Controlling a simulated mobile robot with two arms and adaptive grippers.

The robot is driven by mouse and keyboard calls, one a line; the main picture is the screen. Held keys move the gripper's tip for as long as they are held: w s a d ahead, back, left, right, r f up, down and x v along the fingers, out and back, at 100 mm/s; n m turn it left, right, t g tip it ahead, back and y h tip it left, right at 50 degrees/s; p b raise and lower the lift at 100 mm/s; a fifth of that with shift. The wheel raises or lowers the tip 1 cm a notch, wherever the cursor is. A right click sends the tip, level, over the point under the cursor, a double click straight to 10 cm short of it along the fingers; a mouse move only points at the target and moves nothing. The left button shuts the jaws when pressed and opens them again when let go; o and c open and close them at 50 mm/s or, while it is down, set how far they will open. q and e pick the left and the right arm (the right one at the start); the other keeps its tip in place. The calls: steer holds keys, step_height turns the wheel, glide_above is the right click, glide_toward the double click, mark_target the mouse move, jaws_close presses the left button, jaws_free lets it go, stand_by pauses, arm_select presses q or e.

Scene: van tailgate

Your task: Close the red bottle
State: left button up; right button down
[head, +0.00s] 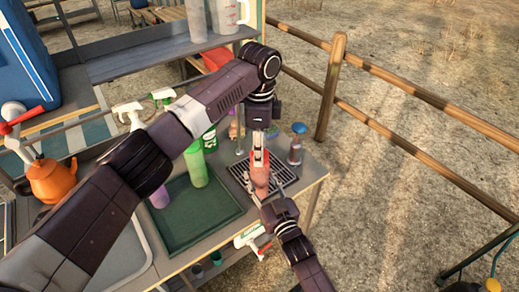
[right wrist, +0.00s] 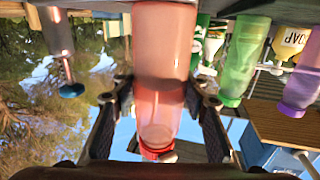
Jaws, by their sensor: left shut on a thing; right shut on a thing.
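The red bottle (head: 260,185) stands upright on the counter by a dark grate; it fills the middle of the right wrist view (right wrist: 165,60), which is upside down. My right gripper (head: 264,202) comes in from the lower right and is shut around its body, with a finger on each side in the right wrist view (right wrist: 160,95). My left gripper (head: 258,162) reaches down from above and is shut at the bottle's top. A red cap or ring (right wrist: 156,152) shows at that end. The left fingertips hide the top, so how the cap sits cannot be told.
A green tray (head: 200,222) with a green bottle (head: 194,168) and a purple bottle (head: 160,197) is left. An orange kettle (head: 52,181) stands far left.

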arm_select(q)
steer(key=shift+m, duration=1)
steer(key=o, duration=1.3)
steer(key=shift+o, duration=0.2)
steer(key=shift+r, duration=0.1)
step_height(320, 180, up, 12)
arm_select(e)
steer(key=c, duration=1.1)
jaws_free()
